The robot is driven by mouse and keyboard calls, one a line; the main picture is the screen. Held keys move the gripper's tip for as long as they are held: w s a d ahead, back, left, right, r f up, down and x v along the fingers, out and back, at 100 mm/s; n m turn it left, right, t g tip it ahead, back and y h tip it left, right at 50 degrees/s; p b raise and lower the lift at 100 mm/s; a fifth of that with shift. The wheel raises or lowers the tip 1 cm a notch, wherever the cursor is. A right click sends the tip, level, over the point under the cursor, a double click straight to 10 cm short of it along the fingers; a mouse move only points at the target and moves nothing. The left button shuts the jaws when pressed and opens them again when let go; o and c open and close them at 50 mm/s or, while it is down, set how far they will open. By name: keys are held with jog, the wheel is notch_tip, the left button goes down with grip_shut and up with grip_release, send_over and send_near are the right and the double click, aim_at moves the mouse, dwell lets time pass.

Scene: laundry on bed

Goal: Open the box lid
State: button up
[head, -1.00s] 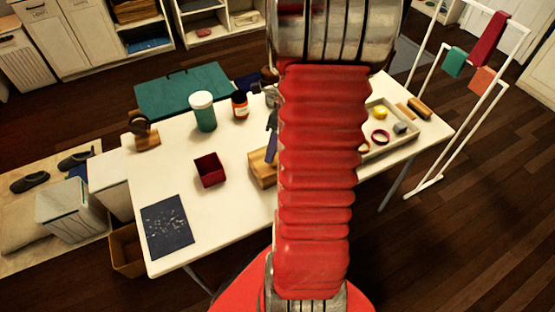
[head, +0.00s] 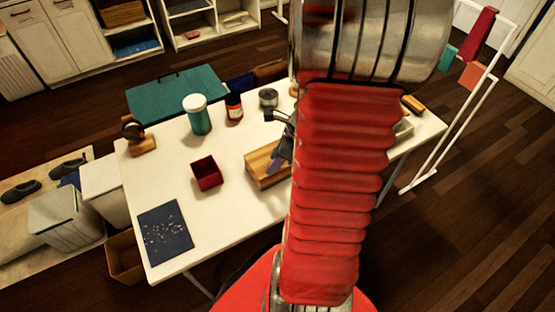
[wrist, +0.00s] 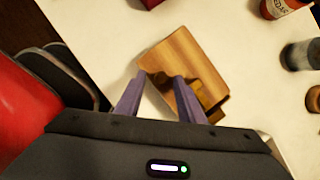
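The wooden box (head: 262,168) sits on the white table, left of my arm. Its right part is hidden behind my gripper and arm in the head view. In the wrist view the flat wooden top of the box (wrist: 186,58) faces me and looks closed, with a small wooden piece (wrist: 211,95) at its near right edge. My gripper (wrist: 159,77) is open, its two purple fingers apart with nothing between them. The fingertips overlap the box's near edge in the wrist view; I cannot tell whether they touch it. In the head view my gripper (head: 280,162) is at the box's right side.
A dark red open box (head: 207,174) stands to the left. A green jar (head: 197,115), an orange-labelled bottle (head: 234,107) and a grey tin (head: 268,97) stand behind. A dark blue sheet (head: 165,234) lies at front left. The table (head: 225,220) is clear in front of the box.

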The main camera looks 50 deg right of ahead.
jog(key=shift+w+r, duration=0.1)
dwell(0.6)
jog(key=shift+w+a+r+n, duration=0.15)
jog(key=shift+a+r+n, duration=0.1)
jog(key=shift+n, duration=0.05)
jog(key=s+a+r+n+t+h, duration=0.1)
jog(key=s+a+r+n, duration=0.1)
jog(key=a+r+n, duration=0.9)
jog(key=s+a+r+n+h, duration=0.1)
jog(key=a+r+n, duration=0.9)
jog(key=n, duration=0.8)
jog(key=shift+s+a+r+n+t, duration=0.3)
jog(key=shift+s+a+r+t, duration=0.1)
jog(key=shift+a, duration=0.85)
jog(key=shift+c, duration=0.5)
jog(key=shift+a, duration=0.1)
